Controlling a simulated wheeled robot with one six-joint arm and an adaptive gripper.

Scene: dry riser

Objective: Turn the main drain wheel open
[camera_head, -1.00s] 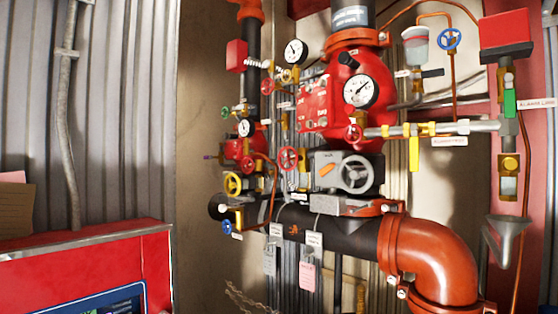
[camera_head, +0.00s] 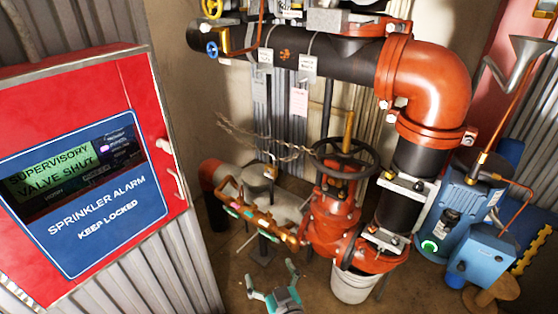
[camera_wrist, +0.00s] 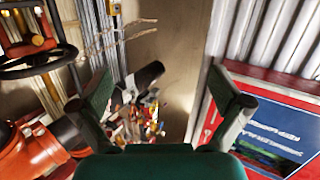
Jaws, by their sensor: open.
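I cannot tell which wheel is the main drain wheel, as no readable tag marks it. A yellow handwheel (camera_head: 211,8) is cut by the top edge of the head view, with a small blue handwheel (camera_head: 212,48) below it. A large black handwheel (camera_head: 345,157) with a brass stem sits on the red floor valve (camera_head: 332,215); it also shows at the left of the wrist view (camera_wrist: 35,58). My gripper (camera_head: 271,272) is low in the head view, left of and below that black wheel, touching nothing. In the wrist view its green fingers (camera_wrist: 163,78) are wide apart and empty.
A red alarm cabinet (camera_head: 100,80) reading "SUPERVISORY VALVE SHUT" stands at left. A large orange elbow pipe (camera_head: 425,75) drops at right. A white bucket (camera_head: 352,287) and a blue pump (camera_head: 465,205) are on the floor.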

